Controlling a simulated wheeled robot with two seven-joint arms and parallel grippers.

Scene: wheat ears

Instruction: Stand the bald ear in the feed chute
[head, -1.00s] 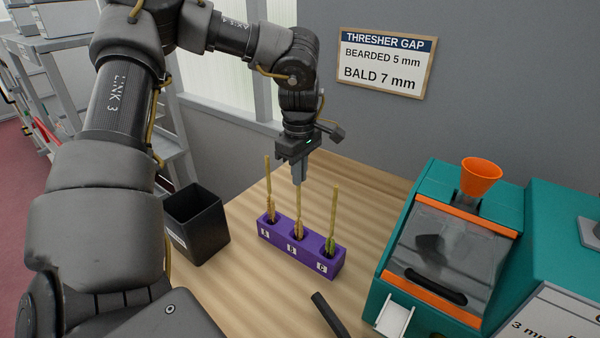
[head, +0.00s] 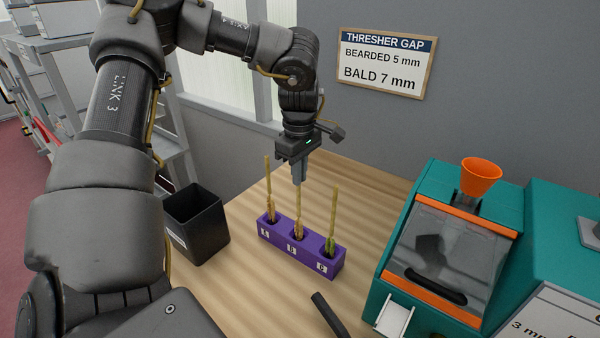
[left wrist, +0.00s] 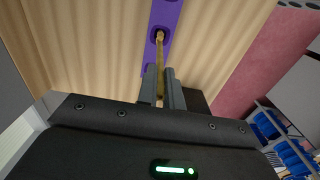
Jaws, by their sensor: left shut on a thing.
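A purple rack (head: 287,256) on the table holds three wheat ears upright, head down with stalks up, in holes marked with letters. The left ear (head: 270,205), the middle ear (head: 298,215) and the right ear (head: 332,225) stand in a row. My left gripper (head: 298,178) is above the rack, shut on the middle ear's stalk near its top; in the left wrist view the stalk (left wrist: 160,60) runs from between the fingers (left wrist: 161,88) down to the rack (left wrist: 157,15). The orange feed chute (head: 481,176) sits on top of the teal thresher. My right gripper is not in view.
A black bin (head: 197,225) stands left of the rack. The teal thresher (head: 440,178) fills the right side, with a white outlet tray (head: 394,315). A black curved handle (head: 327,313) lies at the front. A wall sign (head: 386,64) reads bearded 5 mm, bald 7 mm.

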